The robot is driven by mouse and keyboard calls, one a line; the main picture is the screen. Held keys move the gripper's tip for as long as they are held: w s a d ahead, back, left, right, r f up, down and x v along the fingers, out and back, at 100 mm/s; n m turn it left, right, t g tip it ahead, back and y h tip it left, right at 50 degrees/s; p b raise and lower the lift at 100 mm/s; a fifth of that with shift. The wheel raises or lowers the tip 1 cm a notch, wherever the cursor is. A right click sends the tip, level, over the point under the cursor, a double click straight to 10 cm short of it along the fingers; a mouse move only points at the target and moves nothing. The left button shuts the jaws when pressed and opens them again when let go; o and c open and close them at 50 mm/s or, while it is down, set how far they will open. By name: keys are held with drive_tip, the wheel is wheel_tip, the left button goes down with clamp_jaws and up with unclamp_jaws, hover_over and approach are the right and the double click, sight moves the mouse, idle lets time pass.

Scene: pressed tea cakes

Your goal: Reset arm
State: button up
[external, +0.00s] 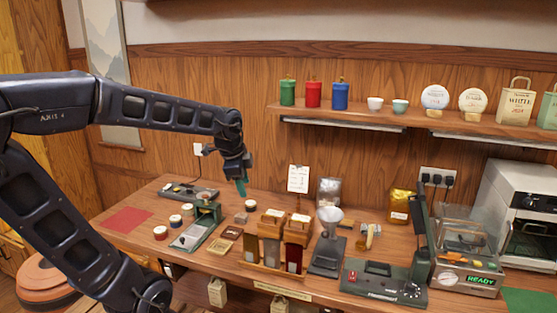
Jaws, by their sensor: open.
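My arm reaches in from the left in the external view. My gripper (241,187) points down above the left half of the wooden table (140,243). It is open, and I see nothing held in it. It hangs over the area behind the green press-like device (205,222), close to a small round container (251,205). The fingers are small and dark here, so their exact gap is hard to make out.
A wooden rack with colored tea holders (272,248), a funnel stand (328,240), a scale (380,283) and a sealer (467,255) crowd the table's middle and right. A shelf (420,122) with canisters runs above. A red mat (126,219) lies bare at left.

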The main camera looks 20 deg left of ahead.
drive_tip(key=s+a+n+t, duration=0.1)
drive_tip(key=s+a+n, duration=0.8)
drive_tip(key=a+n, duration=0.5)
drive_tip(key=shift+s+f+n+y, duration=0.15)
drive_tip(key=shift+f+n+y, duration=0.25)
idle(1.8)
